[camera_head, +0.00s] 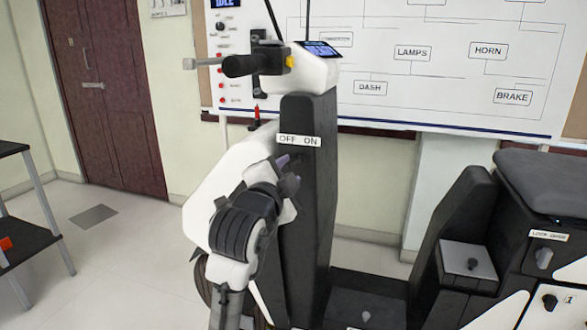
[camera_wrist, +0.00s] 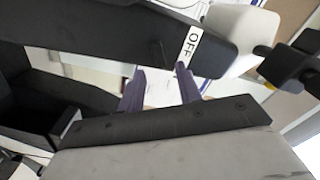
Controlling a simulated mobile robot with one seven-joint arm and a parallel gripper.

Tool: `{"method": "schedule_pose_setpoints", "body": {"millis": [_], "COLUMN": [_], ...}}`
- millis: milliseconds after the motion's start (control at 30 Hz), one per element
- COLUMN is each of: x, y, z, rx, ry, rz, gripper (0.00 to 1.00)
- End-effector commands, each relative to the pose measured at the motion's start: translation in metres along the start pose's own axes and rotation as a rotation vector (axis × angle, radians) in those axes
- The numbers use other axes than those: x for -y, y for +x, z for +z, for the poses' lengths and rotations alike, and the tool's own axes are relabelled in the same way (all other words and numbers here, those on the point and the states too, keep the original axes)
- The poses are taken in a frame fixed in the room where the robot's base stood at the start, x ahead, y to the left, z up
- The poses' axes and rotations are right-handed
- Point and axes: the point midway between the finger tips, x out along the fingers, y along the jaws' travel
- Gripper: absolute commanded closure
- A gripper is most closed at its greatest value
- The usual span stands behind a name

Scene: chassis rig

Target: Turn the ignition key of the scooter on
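The scooter (camera_head: 310,190) stands in the middle of the head view, with a dark upright front panel. A white label (camera_head: 298,141) reading OFF and ON sits high on this panel. Its OFF end (camera_wrist: 190,45) shows in the wrist view. My gripper (camera_head: 288,166) is just below the label at the panel's left side. In the wrist view its two purple fingers (camera_wrist: 159,78) stand apart, with no thing clearly held between them. I cannot make out the ignition key; my gripper covers part of the panel below the label.
The handlebar grip (camera_head: 240,65) and a small lit display (camera_head: 320,49) are above my gripper. The scooter's seat (camera_head: 545,180) and a LOCK-labelled knob (camera_head: 544,258) are at right. A dark shelf (camera_head: 30,245) stands at left. Open floor lies between shelf and scooter.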

Motion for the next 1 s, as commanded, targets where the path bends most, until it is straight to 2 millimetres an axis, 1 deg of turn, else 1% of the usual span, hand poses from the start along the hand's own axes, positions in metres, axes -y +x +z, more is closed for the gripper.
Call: {"method": "schedule_pose_setpoints", "body": {"millis": [33,200,300,400,567,867,967,1000], "x": [-0.001,-0.001,0.0,0.0,0.0,0.001,0.018,0.033], "y": [-0.013,-0.051,-0.067,-0.078,-0.086,-0.086,-0.092,-0.097], "z": [0.001,0.001,0.001,0.0,0.0,0.0,0.004,0.007], "rx": [0.001,0.001,0.001,-0.001,0.001,0.0,-0.004,-0.007], "ry": [0.001,0.001,0.001,0.0,-0.001,-0.004,-0.044,-0.075], "rz": [-0.004,-0.003,-0.003,-0.001,0.0,-0.006,-0.075,-0.133], "gripper": [0.65,0.65,0.65,0.65,0.65,0.65,0.65,0.65]}}
